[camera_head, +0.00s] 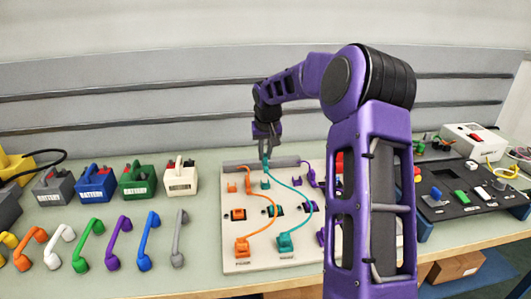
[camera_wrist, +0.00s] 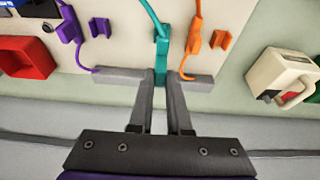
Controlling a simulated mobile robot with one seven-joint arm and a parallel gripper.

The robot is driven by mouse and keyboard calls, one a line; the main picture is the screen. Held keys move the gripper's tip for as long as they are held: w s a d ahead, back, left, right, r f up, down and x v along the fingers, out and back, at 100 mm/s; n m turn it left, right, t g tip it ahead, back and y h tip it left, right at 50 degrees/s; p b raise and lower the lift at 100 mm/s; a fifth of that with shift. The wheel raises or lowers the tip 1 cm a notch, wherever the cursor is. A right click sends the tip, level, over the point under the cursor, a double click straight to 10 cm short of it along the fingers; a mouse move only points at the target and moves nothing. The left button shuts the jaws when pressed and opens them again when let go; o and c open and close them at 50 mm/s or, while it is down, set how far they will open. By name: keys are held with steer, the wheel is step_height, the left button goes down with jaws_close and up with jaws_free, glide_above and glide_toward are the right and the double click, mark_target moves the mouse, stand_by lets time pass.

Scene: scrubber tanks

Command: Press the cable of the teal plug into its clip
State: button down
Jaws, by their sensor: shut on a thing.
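My gripper (camera_wrist: 160,86) is shut on a teal piece at the upper end of the teal cable (camera_wrist: 152,12), at the board's grey bar (camera_wrist: 116,78). The head view shows my gripper (camera_head: 264,152) above the board's back edge. The teal clip (camera_wrist: 162,38) is in line with the held part; whether the cable sits inside it is hidden. The teal cable (camera_head: 296,190) curves right and down to the teal plug (camera_head: 285,243) at the board's front.
An orange clip (camera_wrist: 219,40) and a purple clip (camera_wrist: 99,27) flank the teal one, with their cables close by. A red box (camera_wrist: 28,58) and a cream battery (camera_wrist: 282,76) lie to the sides. Battery packs and coloured handles fill the table's left.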

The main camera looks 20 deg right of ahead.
mark_target(266, 165)
steer(key=shift+f, duration=0.1)
stand_by(0.3)
steer(key=shift+f+b, duration=1.65)
steer(key=shift+f, duration=1)
steer(key=shift+f, duration=0.25)
steer(key=shift+f+b, duration=0.55)
steer(key=shift+f, duration=0.25)
steer(key=shift+c, duration=1.5)
jaws_free()
step_height(266, 165, up, 9)
steer(key=p, duration=0.6)
steer(key=shift+f, duration=0.2)
